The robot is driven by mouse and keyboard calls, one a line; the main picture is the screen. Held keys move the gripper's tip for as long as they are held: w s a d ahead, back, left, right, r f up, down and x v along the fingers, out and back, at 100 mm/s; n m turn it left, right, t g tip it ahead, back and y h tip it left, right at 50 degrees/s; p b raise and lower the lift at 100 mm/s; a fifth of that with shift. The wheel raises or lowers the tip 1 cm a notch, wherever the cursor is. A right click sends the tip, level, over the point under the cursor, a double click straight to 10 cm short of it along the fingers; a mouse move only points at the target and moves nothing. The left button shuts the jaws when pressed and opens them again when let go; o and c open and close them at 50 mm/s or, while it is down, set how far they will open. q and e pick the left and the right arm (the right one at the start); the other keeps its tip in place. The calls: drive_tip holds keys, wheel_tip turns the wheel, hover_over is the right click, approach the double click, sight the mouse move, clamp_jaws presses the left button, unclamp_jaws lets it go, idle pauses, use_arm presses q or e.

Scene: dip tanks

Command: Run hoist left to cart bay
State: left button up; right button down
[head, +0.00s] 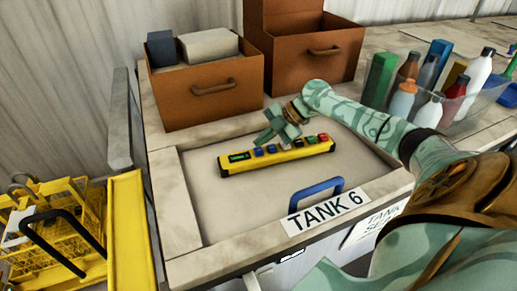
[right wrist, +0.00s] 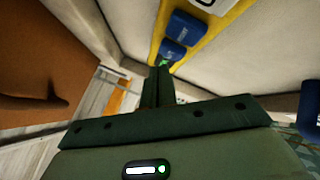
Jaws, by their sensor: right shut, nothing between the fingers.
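A yellow hoist pendant (head: 285,160) lies on the lid of the tank marked TANK 6 (head: 325,212). It has a green-lit display at its left end and a row of blue, pale, green and red buttons. My right gripper (head: 267,138) is over the pendant's left half, above its blue buttons. In the right wrist view its fingers (right wrist: 159,80) are shut and empty, with the tips close to the pendant's green light and blue buttons (right wrist: 172,50). I cannot tell whether they touch. My left gripper is out of view.
Two brown drawer-like boxes (head: 208,98) stand behind the lid. A clear bin of bottles (head: 470,103) is at the right. A blue handle (head: 317,191) rises from the lid's front. A yellow wire basket (head: 50,225) with a black handle is at the lower left.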

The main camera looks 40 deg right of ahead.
drive_tip(key=shift+f, duration=0.45)
